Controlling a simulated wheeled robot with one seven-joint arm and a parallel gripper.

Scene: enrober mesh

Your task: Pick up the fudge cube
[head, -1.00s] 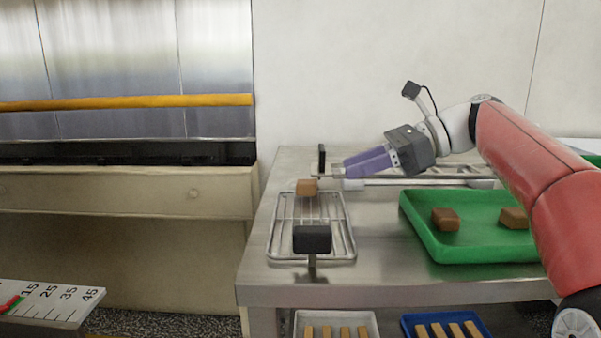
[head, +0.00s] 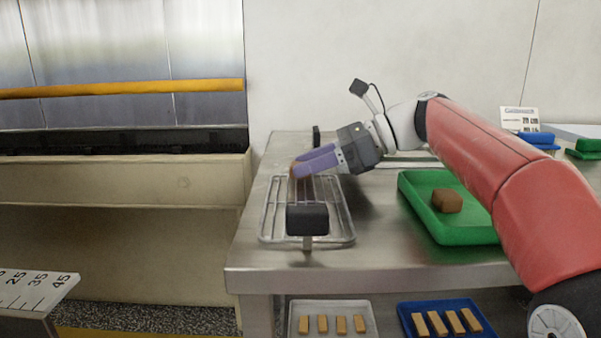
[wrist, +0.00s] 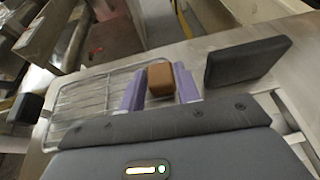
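The fudge cube (wrist: 160,79) is a brown block on the wire rack (head: 349,230), which lies on the steel table. In the wrist view it sits between the two purple fingers of my gripper (wrist: 160,88), near their tips. The sides of the cube lie very close to both fingers; I cannot tell whether they touch. In the head view my gripper (head: 297,168) points down-left over the rack, and its fingers hide nearly all of the cube. The wire rack also shows in the wrist view (wrist: 95,98).
A black block on a post (head: 307,219) stands at the rack's front edge, and another dark upright piece (head: 316,136) stands behind. A green tray (head: 415,205) with a brown block (head: 447,201) is to the right. Trays with tan bars sit below.

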